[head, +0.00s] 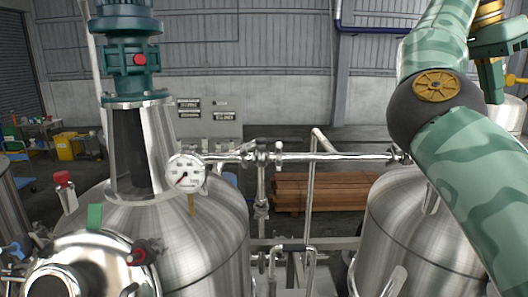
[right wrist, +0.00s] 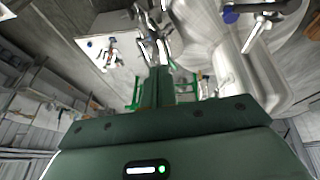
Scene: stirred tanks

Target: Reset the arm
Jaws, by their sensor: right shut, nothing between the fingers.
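My right arm (head: 475,165) is green with a camouflage pattern and a round dark joint with a yellow disc. It rises along the right side of the head view and bends near the top. My right gripper (head: 494,96) hangs at the upper right edge with its fingers pointing down. In the right wrist view the dark green fingers (right wrist: 157,75) are together, shut and empty. My left gripper is not in view.
A steel tank (head: 215,235) with a teal motor (head: 132,55) and a pressure gauge (head: 186,173) stands at left. Another steel tank (head: 400,235) stands behind my right arm. A horizontal pipe (head: 335,157) runs between them. Brown timber (head: 340,190) lies behind.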

